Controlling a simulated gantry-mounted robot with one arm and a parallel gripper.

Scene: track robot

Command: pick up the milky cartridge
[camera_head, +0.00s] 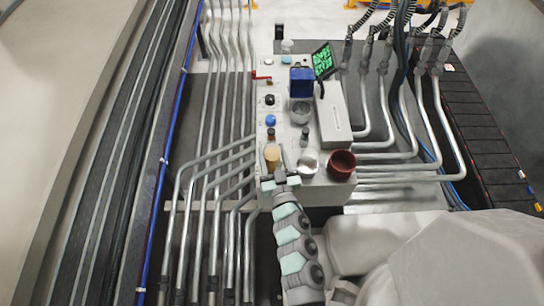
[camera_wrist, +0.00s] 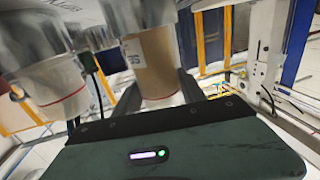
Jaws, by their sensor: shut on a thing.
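A tan, caramel-coloured cylinder (camera_head: 272,152) stands at the near left corner of the white bench. It also shows in the wrist view (camera_wrist: 154,65), with a pale label with blue print on its side. My gripper (camera_head: 274,160) is shut on it from the near side; in the wrist view the dark fingers (camera_wrist: 158,92) lie on both sides of it. A whitish cylinder with a thin red line (camera_wrist: 60,88) is beside it, outside the fingers. No name is readable, so I cannot tell from the label whether the tan cylinder is the milky cartridge.
On the bench (camera_head: 320,195), a silvery cup (camera_head: 307,163) and a dark red bowl (camera_head: 341,164) stand to the right. Behind are a white box (camera_head: 333,115), a grey cup (camera_head: 300,113), a blue container (camera_head: 301,82) and a screen (camera_head: 323,60). Pipes flank the bench.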

